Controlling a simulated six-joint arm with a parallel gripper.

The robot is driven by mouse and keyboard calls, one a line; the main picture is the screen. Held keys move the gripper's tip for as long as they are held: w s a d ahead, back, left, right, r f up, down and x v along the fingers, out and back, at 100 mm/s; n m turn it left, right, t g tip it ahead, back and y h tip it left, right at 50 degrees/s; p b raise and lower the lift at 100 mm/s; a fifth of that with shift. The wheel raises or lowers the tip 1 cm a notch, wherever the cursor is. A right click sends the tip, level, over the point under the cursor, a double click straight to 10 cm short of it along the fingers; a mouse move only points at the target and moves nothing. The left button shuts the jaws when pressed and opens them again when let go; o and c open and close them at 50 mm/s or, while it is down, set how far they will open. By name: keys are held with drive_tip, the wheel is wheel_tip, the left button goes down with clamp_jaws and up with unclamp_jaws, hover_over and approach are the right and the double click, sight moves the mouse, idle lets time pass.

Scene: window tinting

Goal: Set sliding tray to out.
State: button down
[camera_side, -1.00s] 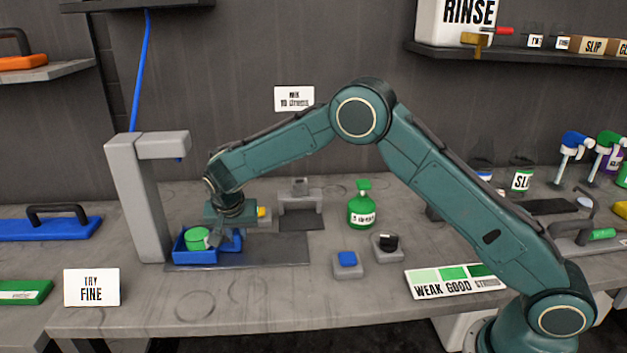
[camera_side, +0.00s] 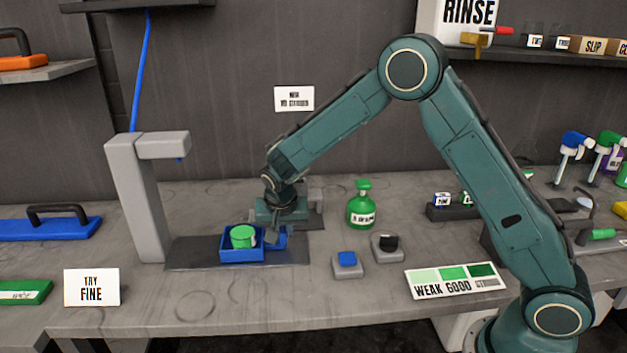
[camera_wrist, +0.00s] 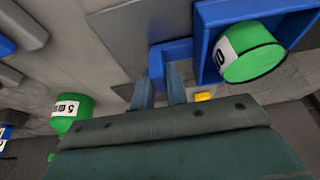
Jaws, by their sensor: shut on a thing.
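The sliding tray (camera_side: 241,257) is a blue open box with a blue handle (camera_side: 279,240) on its right side. It sits on a dark flat base plate (camera_side: 190,254), toward the plate's right part and clear of the grey post. A green round container (camera_side: 242,236) with a white label stands inside the tray. My gripper (camera_side: 273,232) is at the tray's right side, pointing down. In the wrist view my gripper (camera_wrist: 160,92) is shut on the blue handle (camera_wrist: 170,55), and the tray (camera_wrist: 205,40) shows beyond it with the container (camera_wrist: 250,55).
A grey post with an overhanging arm (camera_side: 140,195) stands left of the tray. A green spray bottle (camera_side: 361,208), a blue-button box (camera_side: 347,263) and a black-knob box (camera_side: 387,248) stand to the right. A "WEAK GOOD" strip (camera_side: 455,281) lies near the front edge.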

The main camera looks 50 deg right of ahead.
drive_tip(key=shift+s+d, duration=0.75)
drive_tip(key=shift+d, duration=0.15)
drive_tip(key=c, duration=1.4)
unclamp_jaws()
drive_tip(key=shift+a+r, duration=0.1)
drive_tip(key=shift+r, duration=0.1)
